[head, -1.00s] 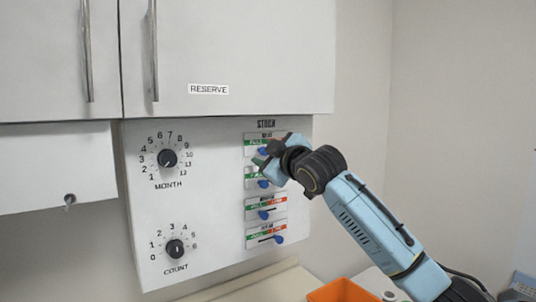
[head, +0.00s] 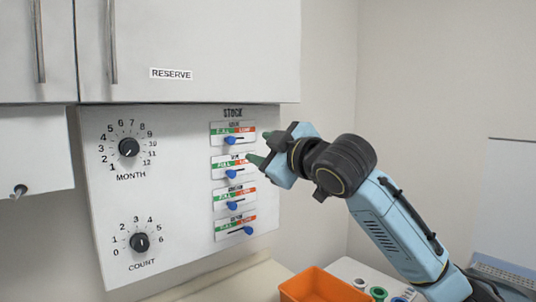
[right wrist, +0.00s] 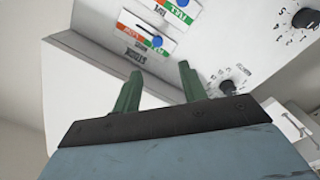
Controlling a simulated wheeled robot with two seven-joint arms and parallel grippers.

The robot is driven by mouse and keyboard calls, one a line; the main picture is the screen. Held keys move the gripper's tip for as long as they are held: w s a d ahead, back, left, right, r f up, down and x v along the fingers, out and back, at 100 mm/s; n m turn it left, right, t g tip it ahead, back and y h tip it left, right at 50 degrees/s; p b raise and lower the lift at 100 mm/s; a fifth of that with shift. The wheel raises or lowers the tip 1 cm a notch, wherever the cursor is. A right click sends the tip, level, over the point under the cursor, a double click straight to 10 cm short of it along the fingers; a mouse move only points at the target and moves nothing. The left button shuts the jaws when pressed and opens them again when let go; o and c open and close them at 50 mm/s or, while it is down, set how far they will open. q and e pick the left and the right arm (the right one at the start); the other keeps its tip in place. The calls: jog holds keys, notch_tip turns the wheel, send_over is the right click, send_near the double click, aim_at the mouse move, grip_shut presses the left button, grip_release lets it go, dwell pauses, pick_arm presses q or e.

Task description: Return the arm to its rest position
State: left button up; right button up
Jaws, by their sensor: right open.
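My right gripper (head: 259,147) is in front of the right side of the white stock panel (head: 180,205), with its green fingers pointing left towards the upper sliders. In the right wrist view its two green fingers (right wrist: 158,88) stand wide apart with nothing between them. The top slider's blue knob (head: 230,140) and the second slider's blue knob (head: 230,167) show left of the fingers. The fingers look apart from the panel's knobs. My left gripper is not in view.
Month dial (head: 129,147) and count dial (head: 139,242) are on the panel's left. A reserve cupboard (head: 200,40) overhangs the panel. An orange bin (head: 318,286) stands below on a counter. Right of the panel is bare wall (head: 430,90).

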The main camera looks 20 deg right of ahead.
jog(key=shift+s+d, duration=0.15)
jog(key=shift+s, duration=0.4)
